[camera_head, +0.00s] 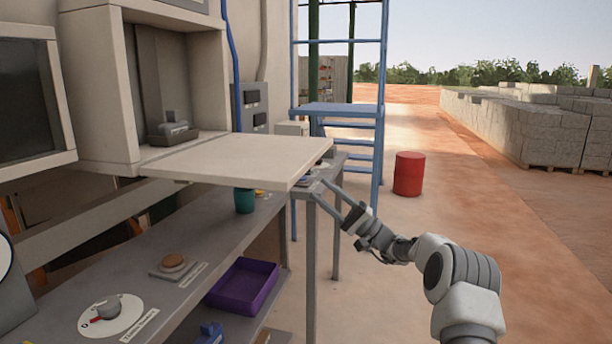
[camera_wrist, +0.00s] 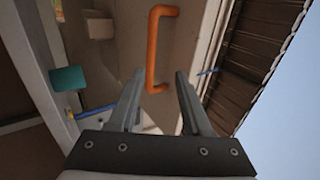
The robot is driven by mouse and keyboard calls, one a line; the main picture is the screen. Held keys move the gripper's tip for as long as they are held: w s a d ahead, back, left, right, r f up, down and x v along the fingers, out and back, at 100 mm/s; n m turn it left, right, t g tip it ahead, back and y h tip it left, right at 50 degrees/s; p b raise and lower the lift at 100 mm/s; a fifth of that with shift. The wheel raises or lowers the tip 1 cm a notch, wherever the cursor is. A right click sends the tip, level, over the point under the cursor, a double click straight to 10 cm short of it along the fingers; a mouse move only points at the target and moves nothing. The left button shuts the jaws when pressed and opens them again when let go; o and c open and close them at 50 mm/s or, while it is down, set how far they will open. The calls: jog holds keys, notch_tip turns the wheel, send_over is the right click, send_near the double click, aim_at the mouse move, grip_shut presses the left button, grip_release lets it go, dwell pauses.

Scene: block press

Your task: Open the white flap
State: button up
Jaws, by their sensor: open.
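The white flap (camera_head: 240,158) juts out nearly level from the lower edge of the pale cabinet opening (camera_head: 170,80) in the head view, so it stands folded down and open. My gripper (camera_head: 318,189) is just beyond and below the flap's right corner, its two fingers spread and empty. In the wrist view my gripper (camera_wrist: 159,76) is open, and an orange handle (camera_wrist: 153,45) shows beyond the fingertips on a shaded panel, which looks like the flap's underside. The handle's lower end appears between the fingertips in the picture; I cannot tell its depth.
Below the flap is a grey bench (camera_head: 135,265) with a teal cup (camera_head: 244,200), a dial (camera_head: 108,312) and a round button (camera_head: 173,263). A purple tray (camera_head: 243,286) lies lower. A blue frame (camera_head: 370,130) and red drum (camera_head: 409,174) stand beyond.

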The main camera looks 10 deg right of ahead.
jog(key=p+v, duration=0.1)
jog(key=v, duration=0.7)
jog(key=shift+f, duration=0.15)
jog(key=s+a+r+n+g+h, duration=0.1)
jog(key=s+a+r+g+h, duration=0.15)
jog(key=a, duration=0.35)
jog(key=s+a+r+n+g+h, duration=0.1)
jog(key=s+a+g, duration=0.1)
jog(key=a+g, duration=0.25)
jog(key=s+a+n+g+h, duration=0.1)
jog(key=s+a+g+h, duration=0.1)
jog(key=s+a+h, duration=0.75)
jog(key=s+d+f+t+h, duration=0.1)
jog(key=s+d+t+h, duration=0.3)
jog(key=s, duration=0.6)
jog(key=s+d+f+n+g+h, duration=0.1)
jog(key=s+d+h, duration=0.2)
jog(key=s+d, duration=0.5)
jog(key=s+d+f+t+h, duration=0.2)
jog(key=s+h, duration=0.1)
jog(key=s, duration=0.9)
notch_tip(320, 180, up, 23)
jog(key=p, duration=2.2)
jog(key=shift+w+d, duration=0.2)
